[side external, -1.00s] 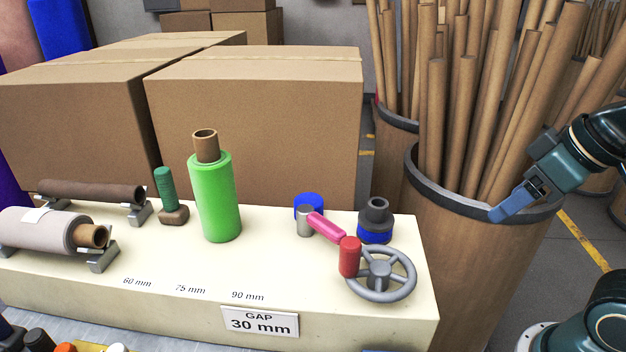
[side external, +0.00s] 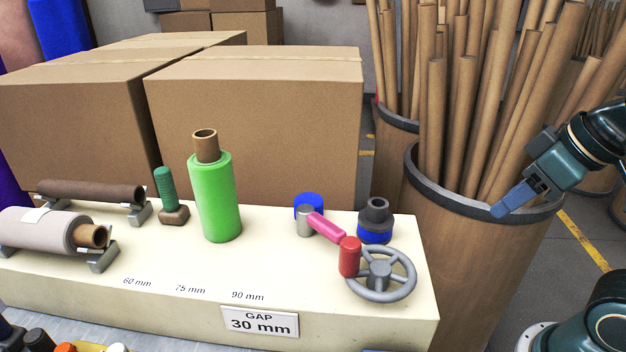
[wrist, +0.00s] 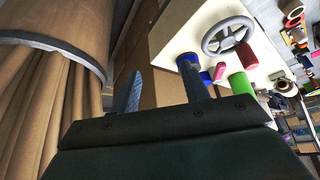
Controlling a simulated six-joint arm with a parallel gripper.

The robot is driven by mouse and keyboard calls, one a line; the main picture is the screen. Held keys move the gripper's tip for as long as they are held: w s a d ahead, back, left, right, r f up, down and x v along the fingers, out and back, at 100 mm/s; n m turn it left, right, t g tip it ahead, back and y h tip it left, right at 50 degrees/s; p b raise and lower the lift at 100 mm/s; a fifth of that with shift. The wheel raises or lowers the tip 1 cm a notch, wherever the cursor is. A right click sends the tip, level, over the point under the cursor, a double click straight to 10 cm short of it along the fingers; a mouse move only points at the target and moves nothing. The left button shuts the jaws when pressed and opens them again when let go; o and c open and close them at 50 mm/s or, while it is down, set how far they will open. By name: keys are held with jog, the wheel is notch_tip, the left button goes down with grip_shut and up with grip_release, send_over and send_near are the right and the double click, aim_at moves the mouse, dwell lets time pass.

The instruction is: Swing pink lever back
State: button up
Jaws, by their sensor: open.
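The pink lever (side external: 326,228) lies on the cream bench top (side external: 270,262), reaching from a grey post (side external: 305,222) toward the front right. Its outer end is close to the red knob of the grey handwheel (side external: 381,273); I cannot tell if they touch. The lever also shows small in the wrist view (wrist: 219,71). My gripper (side external: 506,204) is empty and well to the right of the bench, in front of the barrel of tubes. In the wrist view its two blue fingers stand apart, so it is open.
A blue and grey spool (side external: 376,222) stands right of the lever. A green roll (side external: 216,197) stands upright to its left. Large cardboard boxes (side external: 255,125) are behind the bench. A barrel of brown tubes (side external: 470,250) is right of it. A "GAP 30 mm" sign (side external: 260,320) is on the front.

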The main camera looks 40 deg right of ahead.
jog(key=w+a+r+g, duration=0.1)
jog(key=w+a+r, duration=0.2)
jog(key=w, duration=0.3)
jog(key=w+a+r+g, duration=0.2)
jog(key=w+r, duration=0.1)
jog(key=w, duration=0.2)
jog(key=g, duration=0.3)
send_over(330, 225)
notch_tip(330, 225, down, 2)
jog(key=shift+f+n, duration=0.1)
jog(key=shift+n, duration=0.2)
jog(key=shift+f, duration=0.15)
notch_tip(330, 225, down, 13)
jog(key=shift+f, duration=0.2)
grip_shut()
